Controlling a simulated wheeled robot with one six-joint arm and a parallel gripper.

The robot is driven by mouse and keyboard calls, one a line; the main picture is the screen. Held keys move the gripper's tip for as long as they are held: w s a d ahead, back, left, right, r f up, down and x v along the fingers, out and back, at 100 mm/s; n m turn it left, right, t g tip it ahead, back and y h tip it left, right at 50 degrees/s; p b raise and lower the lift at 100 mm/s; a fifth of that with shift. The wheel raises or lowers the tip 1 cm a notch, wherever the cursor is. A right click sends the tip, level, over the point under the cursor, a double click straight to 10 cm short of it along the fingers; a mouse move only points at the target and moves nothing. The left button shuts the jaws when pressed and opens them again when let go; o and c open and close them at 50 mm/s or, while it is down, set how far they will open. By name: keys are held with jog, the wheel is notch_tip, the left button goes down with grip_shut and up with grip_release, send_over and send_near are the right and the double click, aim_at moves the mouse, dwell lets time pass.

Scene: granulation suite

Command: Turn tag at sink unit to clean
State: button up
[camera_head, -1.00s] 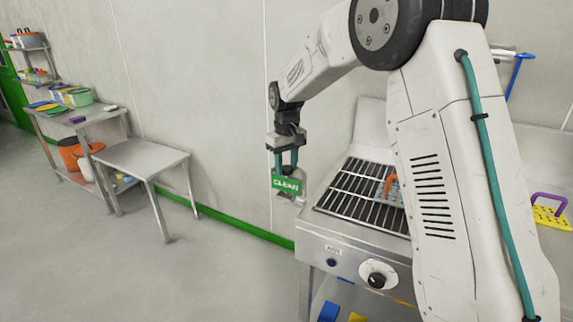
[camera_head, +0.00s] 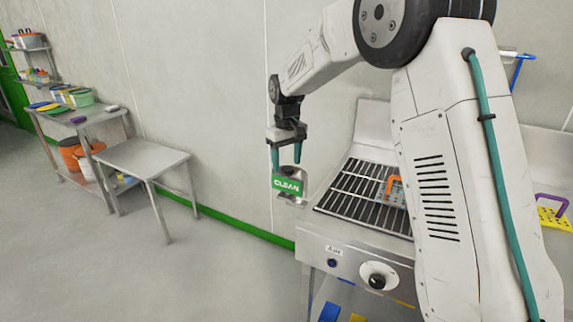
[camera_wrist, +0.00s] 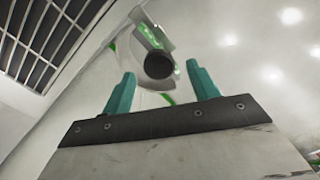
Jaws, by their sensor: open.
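A green tag (camera_head: 287,186) reading CLEAN in white faces my body camera in the head view. It sits on a metal holder (camera_head: 300,200) at the left side of the sink unit (camera_head: 349,251). A green patch and curved metal show behind that end; the tag's lettering is not visible there.
The sink unit has a slatted grate with an orange-handled item (camera_head: 393,190) on it and a black knob (camera_head: 377,281) in front. An empty steel table (camera_head: 140,157) and a loaded shelf table (camera_head: 75,118) stand left. Floor between is clear. The wall is close behind my gripper.

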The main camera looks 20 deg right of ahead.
notch_tip(320, 180, up, 6)
jog(key=shift+r, duration=0.1)
dwell(0.5)
jog(key=s+d+r+m, duration=0.1)
jog(key=s, duration=2.1)
jog(key=s+d+r+m+t, duration=0.1)
jog(key=s+d+m, duration=0.1)
jog(key=s, duration=2)
jog(key=shift+d+r+m, duration=0.15)
jog(key=shift+r+m, duration=0.15)
jog(key=shift+r, duration=0.1)
